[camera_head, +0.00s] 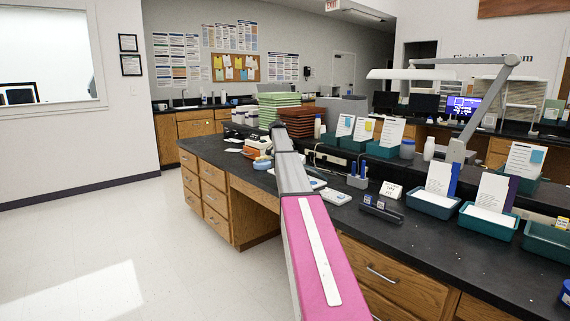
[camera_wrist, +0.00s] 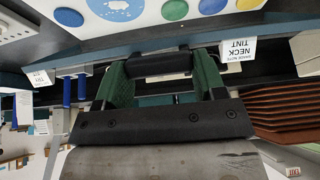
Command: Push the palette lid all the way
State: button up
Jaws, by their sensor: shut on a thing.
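In the wrist view, a white palette panel (camera_wrist: 150,14) with several large coloured discs, blue, yellow and green, shows across the top. A dark grey edge runs below it. I cannot tell which part is the palette lid or how far along it stands. My gripper (camera_wrist: 158,66) has green fingers, closed on a dark, bar-like thing (camera_wrist: 158,64) lying across between them. Whether this bar belongs to the lid is unclear. It appears close to the palette's edge. In the head view my own arm reaches over the counter and the gripper end is hidden.
A small "neck tint" card (camera_wrist: 237,48) stands right of the fingers in the wrist view, with brown stacked trays (camera_wrist: 290,112) beyond. Blue-handled items (camera_wrist: 74,90) stand at left. In the head view teal bins (camera_head: 433,204) line the black counter (camera_head: 400,240); floor at left is clear.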

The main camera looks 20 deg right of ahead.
jog(key=d+r, duration=0.1)
jog(key=w+d+r+y, duration=0.1)
jog(key=d+r+g+y, duration=0.1)
jog(key=shift+w+d, duration=0.25)
jog(key=w+d+r, duration=0.1)
jog(key=w+d, duration=0.3)
jog(key=d, duration=0.7)
jog(key=shift+d+r, duration=0.2)
jog(key=shift+d, duration=0.05)
jog(key=o, duration=0.9)
